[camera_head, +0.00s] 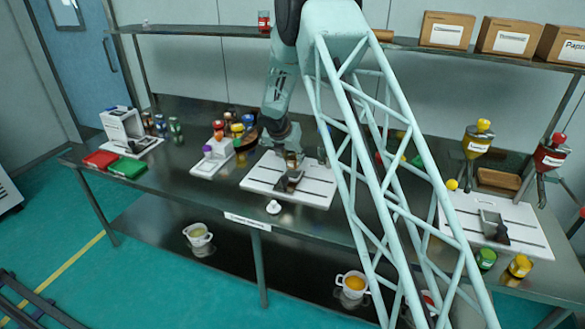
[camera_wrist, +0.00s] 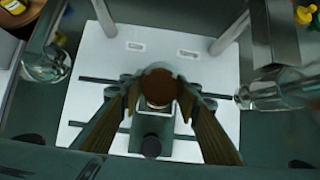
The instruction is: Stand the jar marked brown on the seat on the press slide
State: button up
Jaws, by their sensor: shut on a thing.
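The jar with a round brown top (camera_wrist: 158,84) is between the fingers of my gripper (camera_wrist: 160,98), which is shut on it. In the head view the jar (camera_head: 291,159) is small and partly hidden by my gripper (camera_head: 290,150). It looks upright, over or at the back of the dark press slide (camera_head: 290,181). The slide also shows in the wrist view (camera_wrist: 178,150), with a black knob (camera_wrist: 151,145) at its front. The jar covers the seat, so I cannot tell whether the jar touches it.
The white press base (camera_head: 262,190) has dark slots. Two pale posts rise near its back in the wrist view, left (camera_wrist: 105,16) and right (camera_wrist: 231,32). Clear glass-like vessels stand left (camera_wrist: 46,62) and right (camera_wrist: 270,92). A small white knob (camera_head: 273,207) sits in front.

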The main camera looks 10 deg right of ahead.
aim_at(293, 164)
dwell(0.3)
jog(key=shift+f+b, duration=0.65)
jog(key=shift+f, duration=1.2)
jog(key=shift+f, duration=0.1)
jog(key=o, duration=0.9)
jog(key=shift+c, duration=0.2)
jog(key=shift+p+v, duration=1.15)
jog(key=shift+v, duration=4.95)
